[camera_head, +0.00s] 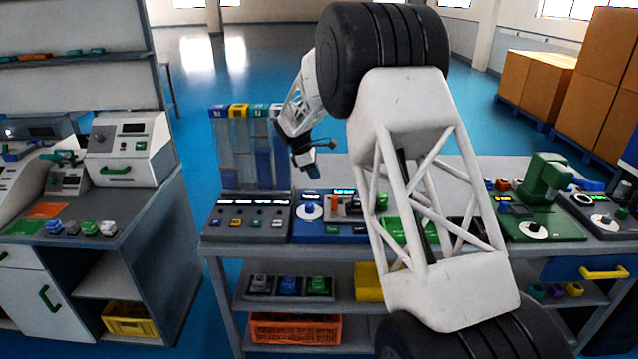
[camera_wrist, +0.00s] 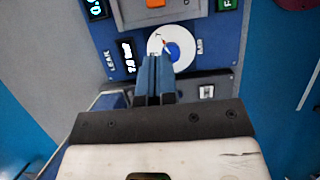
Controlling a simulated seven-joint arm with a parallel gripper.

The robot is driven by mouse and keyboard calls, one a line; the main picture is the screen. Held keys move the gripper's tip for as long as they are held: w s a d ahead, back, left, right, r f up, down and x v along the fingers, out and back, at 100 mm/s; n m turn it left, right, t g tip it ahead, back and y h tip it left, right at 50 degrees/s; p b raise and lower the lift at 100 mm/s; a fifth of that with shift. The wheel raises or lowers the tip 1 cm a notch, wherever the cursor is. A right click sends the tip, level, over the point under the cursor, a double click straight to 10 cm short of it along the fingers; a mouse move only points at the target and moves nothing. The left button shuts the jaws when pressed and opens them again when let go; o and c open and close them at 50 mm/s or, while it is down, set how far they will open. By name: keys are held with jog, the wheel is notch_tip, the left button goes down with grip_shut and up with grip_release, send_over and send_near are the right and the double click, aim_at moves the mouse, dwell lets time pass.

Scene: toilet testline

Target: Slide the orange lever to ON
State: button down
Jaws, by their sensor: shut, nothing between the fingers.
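My gripper (camera_head: 312,168) hangs above the blue panel (camera_head: 300,237), near its white dial with a blue knob (camera_head: 309,209). In the wrist view the two blue fingers of my gripper (camera_wrist: 154,60) are together and empty, with their tips in front of the white dial (camera_wrist: 160,42). A small orange part (camera_wrist: 155,4) shows at the top edge of the wrist view, cut off by the frame. I cannot tell which of these is the orange lever, and no ON mark is readable.
Clear upright tubes (camera_head: 247,150) with coloured caps stand behind the grey panel, left of my gripper. A green press-like device (camera_head: 545,180) stands at the right. A shelf below holds an orange crate (camera_head: 295,330). My arm hides the middle of the bench.

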jog(key=shift+a+r, duration=0.2)
jog(key=shift+r, duration=0.45)
jog(key=s+d+r+m+y, duration=0.1)
jog(key=s+d+r+m, duration=0.2)
jog(key=s+d+r, duration=0.45)
jog(key=s+d+r+m+y, duration=0.1)
jog(key=s+d+r+m, duration=0.25)
jog(key=s, duration=0.75)
jog(key=s+d+r+m, duration=0.2)
jog(key=s+d+r, duration=0.3)
jog(key=s, duration=0.4)
jog(key=s+d+f+m+t, duration=0.1)
jog(key=s+d+m, duration=0.1)
jog(key=s, duration=1)
jog(key=s+d+m+y, duration=0.1)
jog(key=s+m, duration=0.3)
jog(key=s, duration=0.8)
jog(key=s+d+f+m+t+y, duration=0.1)
jog(key=s+d+m, duration=0.2)
jog(key=s, duration=0.9)
jog(key=shift+s+d+f+m+t, duration=0.15)
jog(key=shift+d+f+m+t, duration=0.1)
jog(key=shift+f+m+t, duration=0.1)
